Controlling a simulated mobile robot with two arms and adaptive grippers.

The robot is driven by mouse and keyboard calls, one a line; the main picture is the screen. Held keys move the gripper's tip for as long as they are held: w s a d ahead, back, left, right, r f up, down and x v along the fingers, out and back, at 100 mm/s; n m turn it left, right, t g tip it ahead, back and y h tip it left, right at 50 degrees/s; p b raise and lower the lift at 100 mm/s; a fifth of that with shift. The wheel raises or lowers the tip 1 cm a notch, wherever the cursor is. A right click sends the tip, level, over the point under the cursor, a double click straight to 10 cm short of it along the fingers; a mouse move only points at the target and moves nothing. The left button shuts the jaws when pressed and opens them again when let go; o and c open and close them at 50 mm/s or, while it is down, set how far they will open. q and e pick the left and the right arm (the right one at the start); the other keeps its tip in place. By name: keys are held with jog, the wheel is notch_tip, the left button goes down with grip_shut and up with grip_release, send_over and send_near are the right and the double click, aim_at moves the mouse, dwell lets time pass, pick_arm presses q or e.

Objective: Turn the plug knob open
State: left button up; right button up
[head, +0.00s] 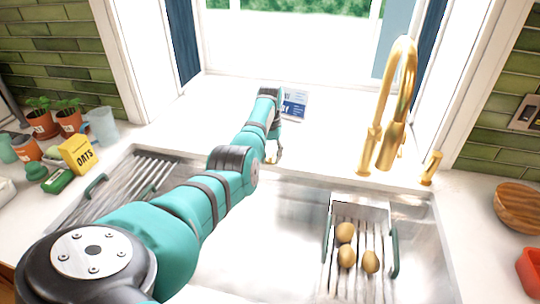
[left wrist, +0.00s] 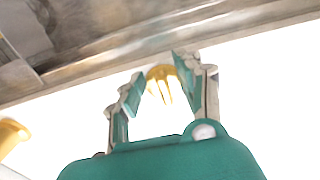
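The gold plug knob (left wrist: 160,76) shows in the left wrist view, with pale prongs, close to the sink's edge. My left gripper (left wrist: 158,82) is open there, with one finger on each side of the knob in the picture. I cannot tell whether either finger touches it. In the head view, my left gripper (head: 272,155) is over the back rim of the sink, left of the gold faucet. The knob is mostly hidden by the gripper in that view. My right gripper is not in view.
The gold faucet (head: 393,130) stands right of my left arm, with a small gold fitting (head: 431,168) beside it. The steel sink (head: 285,215) holds a rack (head: 347,212) with several brown round items. A blue and white card (head: 294,106) stands behind the gripper.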

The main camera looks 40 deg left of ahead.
pick_arm(q)
jog(key=c, duration=0.7)
grip_shut()
